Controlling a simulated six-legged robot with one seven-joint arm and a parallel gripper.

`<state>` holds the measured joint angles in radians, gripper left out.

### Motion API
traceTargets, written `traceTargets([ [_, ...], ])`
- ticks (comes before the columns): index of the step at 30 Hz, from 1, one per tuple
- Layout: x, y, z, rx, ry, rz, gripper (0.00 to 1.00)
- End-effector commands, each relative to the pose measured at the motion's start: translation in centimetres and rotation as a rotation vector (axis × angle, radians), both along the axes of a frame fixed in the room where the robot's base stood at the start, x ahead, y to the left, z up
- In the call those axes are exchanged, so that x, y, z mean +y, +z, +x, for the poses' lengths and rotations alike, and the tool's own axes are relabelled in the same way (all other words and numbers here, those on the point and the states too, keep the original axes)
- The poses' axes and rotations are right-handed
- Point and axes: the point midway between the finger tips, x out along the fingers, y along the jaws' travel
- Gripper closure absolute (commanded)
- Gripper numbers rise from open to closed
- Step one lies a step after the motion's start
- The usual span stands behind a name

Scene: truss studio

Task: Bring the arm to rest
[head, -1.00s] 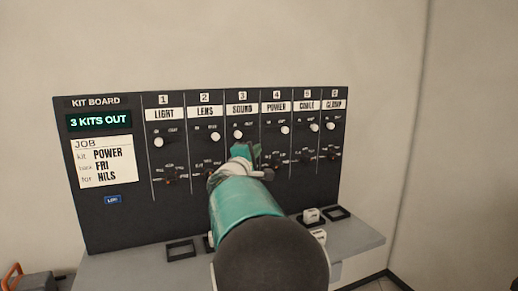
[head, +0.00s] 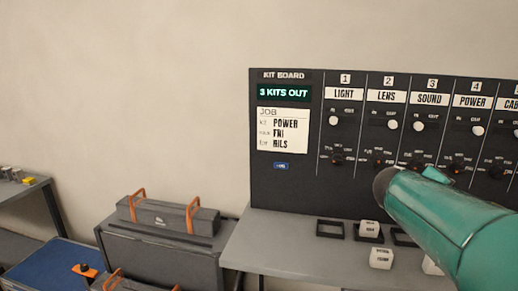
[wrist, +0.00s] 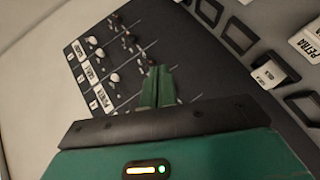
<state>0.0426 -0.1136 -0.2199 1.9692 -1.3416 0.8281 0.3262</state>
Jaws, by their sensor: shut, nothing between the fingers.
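My teal arm (head: 445,225) reaches in from the lower right of the head view, in front of the kit board (head: 285,190). In the wrist view the two green fingers of my gripper (wrist: 158,82) are together with nothing between them. They appear in front of the dark board (wrist: 185,50), which looks tilted in that view. Whether they touch it I cannot tell. In the head view the fingers are mostly hidden behind the arm.
A grey shelf (head: 275,240) below the board carries dark frames (head: 330,229) and white labelled blocks (head: 381,258). A grey case with orange handles (head: 168,216) stands left of it. A blue-topped surface (head: 45,267) is at lower left. The wall above is bare.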

Motion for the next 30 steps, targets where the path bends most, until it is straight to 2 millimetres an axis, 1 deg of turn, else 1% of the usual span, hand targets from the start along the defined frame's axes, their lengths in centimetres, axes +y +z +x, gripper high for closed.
traceTargets([
  [1,1.8,-1.0,-1.8,-0.016,0.0,0.089,1.0],
  [5,6.9,-4.2,-5.6,-0.033,0.008,0.32,1.0],
  [6,8.6,-5.1,-6.8,-0.036,0.012,0.391,1.0],
  [8,11.2,-6.5,-8.6,-0.038,0.023,0.494,1.0],
  [9,13.0,-7.5,-9.7,-0.037,0.032,0.562,1.0],
  [11,15.7,-8.8,-11.5,-0.037,0.047,0.663,1.0],
  [12,17.6,-9.6,-12.6,-0.036,0.057,0.73,1.0],
  [15,21.9,-11.5,-15.4,-0.03,0.085,0.884,1.0],
  [18,25.2,-12.9,-17.5,-0.025,0.11,1.005,1.0],
  [21,27.3,-13.6,-18.7,-0.021,0.126,1.078,1.0],
  [23,27.9,-13.8,-19.0,-0.02,0.13,1.1,1.0],
  [30,28.1,-13.9,-19.1,-0.018,0.131,1.11,1.0],
])
